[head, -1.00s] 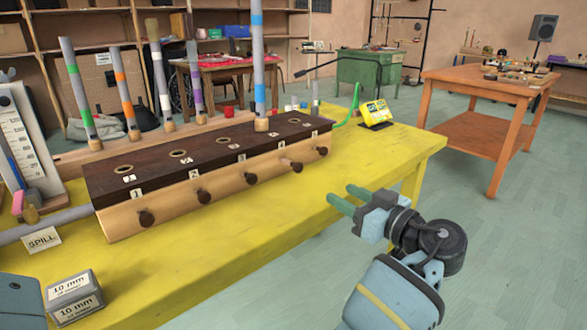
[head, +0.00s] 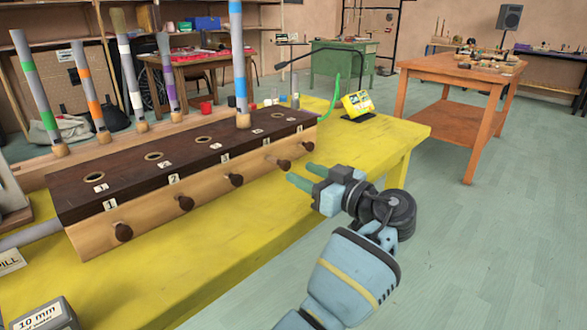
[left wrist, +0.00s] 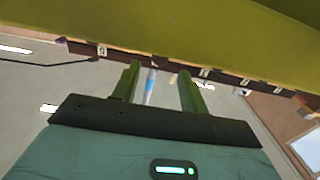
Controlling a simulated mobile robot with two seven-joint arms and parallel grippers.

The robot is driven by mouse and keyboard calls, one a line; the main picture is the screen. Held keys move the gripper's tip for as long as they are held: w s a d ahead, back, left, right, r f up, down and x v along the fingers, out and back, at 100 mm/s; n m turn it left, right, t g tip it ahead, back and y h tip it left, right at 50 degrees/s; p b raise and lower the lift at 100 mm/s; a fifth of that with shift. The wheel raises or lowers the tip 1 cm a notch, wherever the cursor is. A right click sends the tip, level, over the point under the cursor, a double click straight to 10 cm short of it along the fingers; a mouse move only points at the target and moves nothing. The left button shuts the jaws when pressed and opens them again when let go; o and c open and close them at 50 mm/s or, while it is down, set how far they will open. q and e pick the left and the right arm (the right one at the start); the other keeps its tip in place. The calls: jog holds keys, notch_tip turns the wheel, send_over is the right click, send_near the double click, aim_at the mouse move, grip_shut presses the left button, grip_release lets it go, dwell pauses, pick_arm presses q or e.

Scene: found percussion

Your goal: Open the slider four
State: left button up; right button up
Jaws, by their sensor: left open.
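A long dark-topped wooden box (head: 150,206) stands on the yellow table, with numbered labels and a row of dark knobs on its pale front. The fourth knob (head: 284,165) sits on a short visible shaft. A blue-striped tube (head: 238,70) stands upright in the fourth hole above it. My left gripper (head: 300,174) is open and empty, its green fingertips just in front of and to the right of that knob. I cannot tell whether they touch it. The left wrist view shows the open fingers (left wrist: 160,82) with the blue-striped tube (left wrist: 150,87) between them, tilted. My right gripper is not in view.
Several coloured tubes, such as a green-banded one (head: 38,95), stand behind the box. An orange table (head: 464,75) is further off.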

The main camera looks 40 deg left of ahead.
aim_at(288, 166)
pick_arm(q)
jog(key=shift+w+a, duration=0.2)
jog(key=shift+a, duration=1.85)
jog(key=shift+c, duration=0.2)
grip_shut()
